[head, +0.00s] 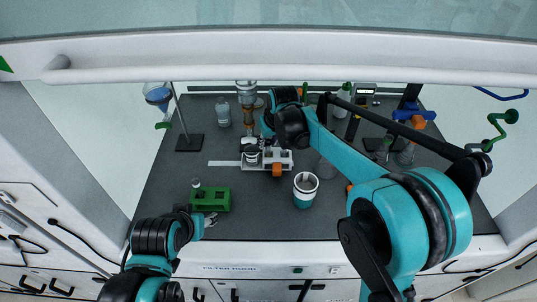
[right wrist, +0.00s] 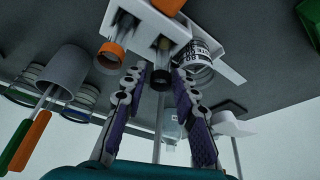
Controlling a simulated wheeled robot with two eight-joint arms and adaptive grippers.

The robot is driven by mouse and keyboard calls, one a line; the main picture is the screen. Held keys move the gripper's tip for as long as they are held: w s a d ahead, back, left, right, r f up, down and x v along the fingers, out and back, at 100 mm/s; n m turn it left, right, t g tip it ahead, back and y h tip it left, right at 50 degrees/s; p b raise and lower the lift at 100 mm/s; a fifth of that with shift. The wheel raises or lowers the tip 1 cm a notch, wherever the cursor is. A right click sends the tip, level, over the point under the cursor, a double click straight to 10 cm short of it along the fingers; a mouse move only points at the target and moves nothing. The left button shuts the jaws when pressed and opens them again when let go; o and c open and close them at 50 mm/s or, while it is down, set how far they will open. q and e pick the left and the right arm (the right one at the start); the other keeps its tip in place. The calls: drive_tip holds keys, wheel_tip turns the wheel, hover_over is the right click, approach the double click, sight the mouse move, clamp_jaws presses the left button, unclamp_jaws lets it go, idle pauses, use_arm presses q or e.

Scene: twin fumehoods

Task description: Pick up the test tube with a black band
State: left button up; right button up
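A white rack (head: 284,155) stands mid-bench in the head view; it also shows in the right wrist view (right wrist: 143,18). In the right wrist view, a tube with a black band (right wrist: 162,76) sits in the rack beside an orange-banded tube (right wrist: 110,52). My right gripper (head: 252,151) is at the rack. In the right wrist view its two purple-padded fingers (right wrist: 158,84) are apart, on either side of the black-banded tube, with gaps showing. The gripper hides that tube in the head view. My left gripper (head: 208,217) is by the green block; its fingers are unclear.
The green block (head: 211,199) holds a small vial. A white-and-teal cup (head: 305,190) stands right of it. A bottle (head: 223,112) and a stand with a blue-filled funnel (head: 158,95) are at the back left.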

clamp_jaws()
